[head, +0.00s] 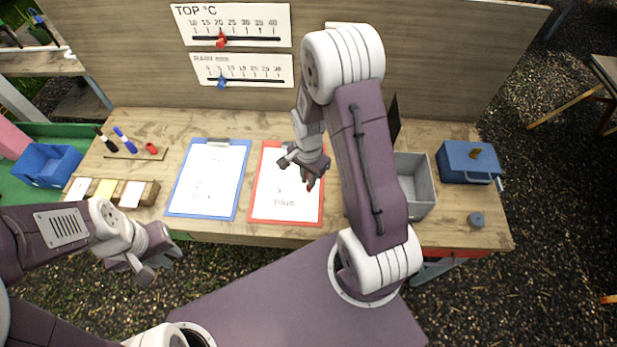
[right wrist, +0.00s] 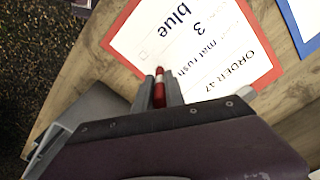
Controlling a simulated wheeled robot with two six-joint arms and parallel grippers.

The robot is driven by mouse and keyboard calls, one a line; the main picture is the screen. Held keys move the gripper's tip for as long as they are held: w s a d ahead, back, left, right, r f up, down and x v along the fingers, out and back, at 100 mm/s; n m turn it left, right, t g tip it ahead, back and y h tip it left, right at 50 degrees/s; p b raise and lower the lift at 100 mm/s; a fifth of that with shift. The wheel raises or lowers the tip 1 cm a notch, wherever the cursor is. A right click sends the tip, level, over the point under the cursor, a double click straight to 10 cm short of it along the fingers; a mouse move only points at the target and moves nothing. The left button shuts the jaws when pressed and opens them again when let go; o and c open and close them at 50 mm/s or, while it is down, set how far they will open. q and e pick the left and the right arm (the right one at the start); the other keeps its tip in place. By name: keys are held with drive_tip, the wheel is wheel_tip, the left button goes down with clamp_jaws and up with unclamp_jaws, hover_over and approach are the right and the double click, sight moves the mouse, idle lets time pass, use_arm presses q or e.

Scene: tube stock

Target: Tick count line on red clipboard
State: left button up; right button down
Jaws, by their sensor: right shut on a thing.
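The red clipboard (head: 259,190) lies on the bench with a white sheet, partly covered by my right arm. In the right wrist view the clipboard (right wrist: 262,72) shows upside down, with "ORDER 47", a line I cannot fully read, "3" and "blue". Small boxes stand beside the lines; the one by "blue" looks empty. My right gripper (head: 312,178) is over the sheet, shut on a red marker (right wrist: 159,92) whose tip points toward the paper. I cannot tell whether the tip touches. My left gripper (head: 160,268) is open and empty in front of the bench.
A blue clipboard (head: 178,198) lies left of the red one. A pen rack (head: 122,156) holds black and blue markers and a red cap (head: 151,148). A blue bin (head: 45,178) stands at left. A grey bin (head: 421,206) and a blue box (head: 467,158) stand at right.

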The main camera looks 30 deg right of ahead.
idle(0.4)
drive_tip(key=shift+s, duration=0.3)
idle(0.3)
drive_tip(key=shift+w+d, duration=0.1)
drive_tip(key=shift+d, duration=0.1)
drive_tip(key=shift+w+d+p, duration=0.2)
drive_tip(key=shift+d+p, duration=0.1)
drive_tip(key=shift+d, duration=0.15)
idle(0.8)
drive_tip(key=shift+r+p, duration=1.5)
drive_tip(key=shift+p, duration=0.05)
